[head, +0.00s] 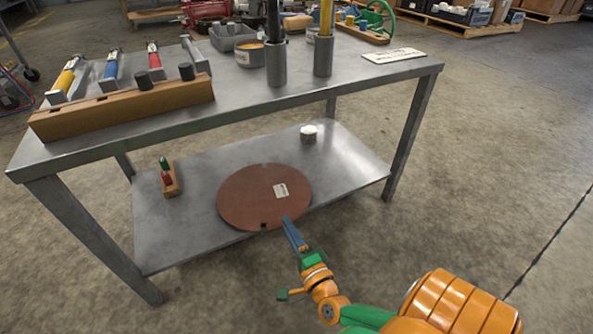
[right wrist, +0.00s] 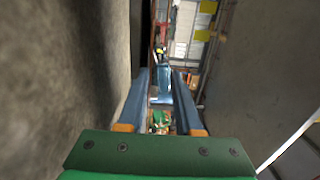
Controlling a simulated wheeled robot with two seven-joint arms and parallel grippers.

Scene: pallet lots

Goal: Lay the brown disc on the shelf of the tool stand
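The brown disc (head: 245,205) is round and flat, with a white label and a small dark notch at its front edge. It appears to lie flat on the lower shelf (head: 350,165) of the metal tool stand (head: 245,108), its near rim at or slightly past the shelf's front edge. My right gripper (head: 287,221) points at the disc's near rim from the front right; whether it touches cannot be told. In the right wrist view its blue fingers (right wrist: 160,90) stand apart with background between them, and I cannot make out the disc there. My left gripper is not in view.
On the shelf are a small wooden block (head: 172,180) with red and green pieces, left, and a white-topped cup (head: 308,134), back right. The top carries a wooden rack (head: 125,108), tools, cylinders and a sign (head: 393,56). The floor right of the stand is clear.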

